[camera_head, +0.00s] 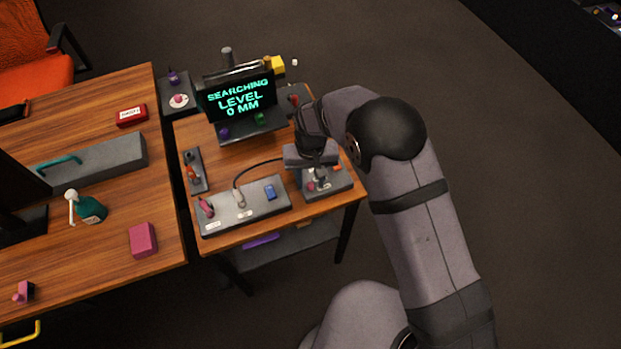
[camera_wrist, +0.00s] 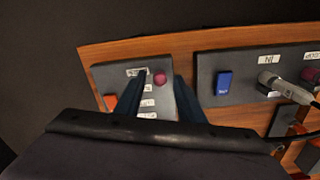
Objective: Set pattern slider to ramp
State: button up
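A small grey panel (camera_wrist: 108,77) with a round pink knob (camera_wrist: 161,77) and several white labels lies under my gripper (camera_wrist: 161,84). The label print is too small to read, so I cannot tell which is ramp. The knob appears between my two dark fingertips, which are spread apart; I cannot tell whether they touch it. In the head view the panel (camera_head: 342,187) is at the table's front right corner, with my gripper (camera_head: 314,168) over it, hiding part of it. The pink knob (camera_head: 311,186) shows at its left side.
An orange part (camera_wrist: 110,102) is on the same panel. A longer grey panel (camera_head: 228,212) with a blue switch (camera_head: 270,191), a pink knob (camera_head: 205,207) and a plugged cable stands beside it. A screen (camera_head: 238,98) reading "SEARCHING LEVEL 0 MM" stands behind.

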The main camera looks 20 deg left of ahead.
jog(key=shift+f, duration=0.4)
grip_shut()
jog(key=shift+w+a+f+b, duration=0.15)
jog(key=shift+w+a+b, duration=0.35)
jog(key=shift+w+a, duration=0.4)
grip_release()
jog(key=shift+r, duration=0.25)
